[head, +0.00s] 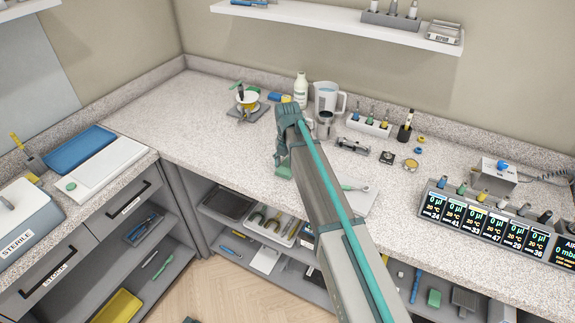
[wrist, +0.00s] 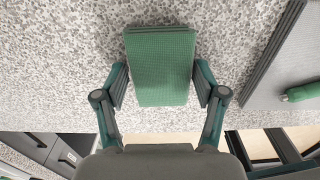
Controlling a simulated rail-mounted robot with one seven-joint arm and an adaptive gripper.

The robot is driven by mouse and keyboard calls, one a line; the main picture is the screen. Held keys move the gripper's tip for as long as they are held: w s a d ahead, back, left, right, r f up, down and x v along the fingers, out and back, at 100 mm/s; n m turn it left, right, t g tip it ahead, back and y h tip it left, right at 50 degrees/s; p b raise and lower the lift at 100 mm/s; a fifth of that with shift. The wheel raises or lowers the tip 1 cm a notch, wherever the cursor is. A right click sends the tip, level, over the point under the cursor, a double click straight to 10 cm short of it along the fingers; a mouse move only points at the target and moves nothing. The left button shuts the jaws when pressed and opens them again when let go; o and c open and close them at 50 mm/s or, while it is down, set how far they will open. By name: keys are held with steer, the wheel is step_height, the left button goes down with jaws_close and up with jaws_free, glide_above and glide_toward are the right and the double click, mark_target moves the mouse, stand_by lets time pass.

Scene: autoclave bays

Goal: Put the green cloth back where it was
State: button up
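The green cloth (wrist: 162,68) is a folded block in the middle of the wrist view, over the speckled worktop. My gripper (wrist: 161,85) has one finger on each side of it. The fingers are close to the cloth's left and right edges. I cannot tell whether they press on it or whether a narrow gap is left. In the head view my gripper (head: 283,150) points down at the front edge of the worktop, and the cloth (head: 284,171) shows just below it. My arm hides part of this area.
Behind are a balance-like stand (head: 247,108), a white bottle (head: 301,88), a jug (head: 328,98) and a rack (head: 369,126). Open shelves with trays (head: 270,222) lie below. The worktop left of my gripper is clear.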

mark_target(287, 166)
steer(key=shift+o, duration=0.7)
steer(key=shift+r, duration=0.15)
step_height(287, 166, up, 12)
steer(key=b, duration=0.3)
